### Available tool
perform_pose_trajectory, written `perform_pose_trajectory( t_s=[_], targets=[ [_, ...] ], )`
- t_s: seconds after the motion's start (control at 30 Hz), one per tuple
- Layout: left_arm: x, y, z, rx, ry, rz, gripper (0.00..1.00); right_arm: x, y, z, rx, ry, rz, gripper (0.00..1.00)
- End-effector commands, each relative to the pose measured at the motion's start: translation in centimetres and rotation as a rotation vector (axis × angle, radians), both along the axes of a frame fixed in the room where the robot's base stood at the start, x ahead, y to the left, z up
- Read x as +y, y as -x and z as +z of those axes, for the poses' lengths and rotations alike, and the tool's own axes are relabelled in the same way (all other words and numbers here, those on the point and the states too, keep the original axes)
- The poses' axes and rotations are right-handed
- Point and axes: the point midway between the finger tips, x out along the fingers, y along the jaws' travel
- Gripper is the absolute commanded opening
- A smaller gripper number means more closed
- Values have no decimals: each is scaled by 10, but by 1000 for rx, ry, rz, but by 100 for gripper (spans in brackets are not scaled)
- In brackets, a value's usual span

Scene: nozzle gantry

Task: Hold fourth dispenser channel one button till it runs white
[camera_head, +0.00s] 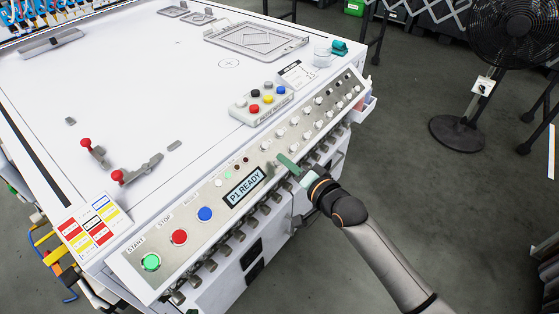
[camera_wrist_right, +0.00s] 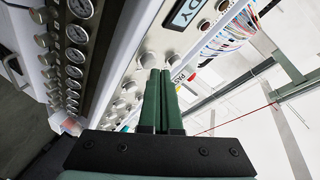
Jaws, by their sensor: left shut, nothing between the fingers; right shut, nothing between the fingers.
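The sloped control panel (camera_head: 212,176) runs along the machine's front edge. Two rows of white round knobs or buttons (camera_head: 293,121) fill its right part; they also show in the right wrist view (camera_wrist_right: 147,59). I cannot tell which is the fourth dispenser's channel one button. My right gripper (camera_head: 283,159) is over the panel, just right of the display, its green fingers shut and empty. In the right wrist view the fingertips (camera_wrist_right: 160,72) are close to a white knob; contact is unclear. My left gripper is not in view.
The display (camera_head: 244,187) reads "P1 READY". Green (camera_head: 151,262), red (camera_head: 179,237) and blue (camera_head: 205,214) buttons are at the panel's left. A grey box (camera_head: 245,114) with coloured buttons sits on the white table above. Round gauges (camera_wrist_right: 75,33) line the front below the panel.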

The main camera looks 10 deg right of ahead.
Motion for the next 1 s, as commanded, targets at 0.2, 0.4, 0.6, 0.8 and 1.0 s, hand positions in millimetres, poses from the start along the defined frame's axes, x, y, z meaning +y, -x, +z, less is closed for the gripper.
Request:
perform_pose_trajectory(
  t_s=[0.2, 0.4, 0.6, 0.8, 1.0],
  targets=[
    [0, 0, -1, 0, 0, 0, 0, 1, -1, -2, 0, 0, 0, 0],
    [0, 0, -2, -1, 0, 1, 0, 2, -2, -4, 0, 0, 0, 0],
    [1, 0, -3, -1, 0, 1, 0, 3, -3, -6, 1, 0, 1, 0],
    [1, -1, -4, -1, -1, 2, 0, 4, -4, -8, 1, -1, 1, 0],
    [1, -1, -4, -1, -1, 2, 0, 4, -4, -9, 1, -1, 1, 0]
  ],
)
